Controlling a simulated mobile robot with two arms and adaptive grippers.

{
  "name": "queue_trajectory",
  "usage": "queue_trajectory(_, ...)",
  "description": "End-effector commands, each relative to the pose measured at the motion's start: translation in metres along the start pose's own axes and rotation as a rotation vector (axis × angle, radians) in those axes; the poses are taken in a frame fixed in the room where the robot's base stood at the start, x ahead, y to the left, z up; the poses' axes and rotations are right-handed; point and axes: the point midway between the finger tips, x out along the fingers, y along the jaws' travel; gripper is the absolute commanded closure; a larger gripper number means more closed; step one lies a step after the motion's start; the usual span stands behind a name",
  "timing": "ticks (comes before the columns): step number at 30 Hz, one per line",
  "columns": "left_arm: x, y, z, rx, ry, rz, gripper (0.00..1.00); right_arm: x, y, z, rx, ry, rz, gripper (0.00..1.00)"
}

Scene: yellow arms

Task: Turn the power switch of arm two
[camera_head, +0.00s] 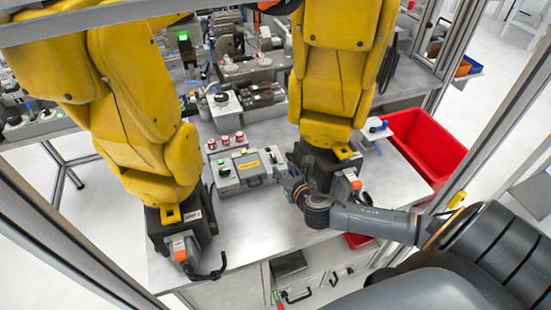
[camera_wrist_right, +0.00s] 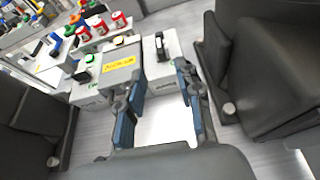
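Two yellow arms stand on the table, one on the left (camera_head: 150,110) and one on the right (camera_head: 335,70). Between their bases sits a grey control box (camera_head: 255,181) with a yellow label, a green light and dark switches. In the right wrist view a black switch (camera_wrist_right: 160,46) stands on a pale panel at the box's right part; a second dark switch (camera_wrist_right: 82,75) is at the left, by a green light. My right gripper (camera_wrist_right: 160,75) is open and empty, its blue-padded fingers apart at the box's near right side. My left gripper is out of view.
Three red-and-white cans (camera_head: 225,140) stand behind the box. A red bin (camera_head: 430,140) is at the table's right. The bare metal table top (camera_head: 240,225) is clear in front. Frame posts (camera_head: 510,110) flank the cell.

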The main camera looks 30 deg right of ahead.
Motion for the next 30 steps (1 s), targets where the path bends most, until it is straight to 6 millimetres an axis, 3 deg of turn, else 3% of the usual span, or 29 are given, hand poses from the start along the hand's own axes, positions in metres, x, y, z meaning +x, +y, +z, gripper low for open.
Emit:
queue_trajectory(9, -0.007, -0.001, -0.001, 0.000, 0.000, -0.001, 1.00, 0.055, 0.000, 0.001, 0.005, 0.000, -0.002, 0.65)
queue_trajectory(15, -0.007, -0.001, -0.001, 0.000, 0.000, -0.001, 1.00, 0.078, 0.000, 0.000, 0.004, 0.000, -0.001, 0.65)
queue_trajectory(29, -0.007, -0.001, -0.001, 0.000, 0.000, -0.001, 1.00, 0.087, 0.000, 0.000, 0.003, 0.001, 0.000, 0.65)
queue_trajectory(30, -0.007, -0.001, -0.001, 0.000, 0.000, -0.001, 1.00, 0.087, 0.000, 0.000, 0.003, 0.001, 0.000, 0.69)
